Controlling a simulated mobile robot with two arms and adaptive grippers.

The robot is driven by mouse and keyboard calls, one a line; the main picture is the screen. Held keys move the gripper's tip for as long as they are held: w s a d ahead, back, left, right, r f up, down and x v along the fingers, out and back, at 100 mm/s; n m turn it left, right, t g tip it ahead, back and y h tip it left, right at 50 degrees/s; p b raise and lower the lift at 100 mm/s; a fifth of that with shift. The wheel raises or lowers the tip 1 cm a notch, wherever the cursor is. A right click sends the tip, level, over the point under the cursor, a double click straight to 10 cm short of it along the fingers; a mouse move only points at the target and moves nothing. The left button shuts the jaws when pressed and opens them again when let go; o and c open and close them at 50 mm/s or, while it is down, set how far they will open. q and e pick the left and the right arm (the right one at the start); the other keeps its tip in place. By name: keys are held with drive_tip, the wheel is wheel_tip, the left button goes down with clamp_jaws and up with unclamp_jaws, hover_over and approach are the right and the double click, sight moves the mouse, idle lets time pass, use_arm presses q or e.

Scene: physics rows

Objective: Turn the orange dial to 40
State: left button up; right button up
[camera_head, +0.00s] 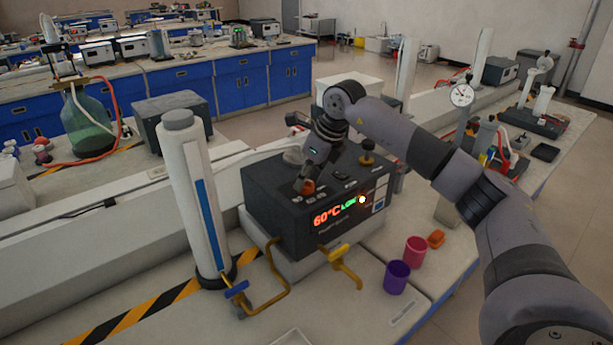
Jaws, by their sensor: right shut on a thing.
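The dark heating unit (273,202) stands on the bench in the middle of the view. Its front display (327,216) shows a red 60°C, with green lettering beside it that is hard to read. The orange dial (307,187) is on the left part of its top. My right arm reaches in from the right, and my right gripper (308,178) points down at the dial and is shut on it. The fingers and wrist hide part of the dial, and I cannot read any marks around it. My left gripper is not in view.
A brass knob (367,158) stands on the unit's top right. A purple cup (396,278), a pink cup (414,251) and a small orange block (436,239) are to its right. A tall white column (187,200) and yellow taps (342,262) stand left and in front.

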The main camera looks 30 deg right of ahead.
drive_tip(key=shift+r+n, duration=0.1)
drive_tip(key=shift+n, duration=0.2)
idle(0.4)
drive_tip(key=o, duration=1.1)
drive_tip(key=v, duration=1.2)
drive_tip(key=shift+d, duration=0.2)
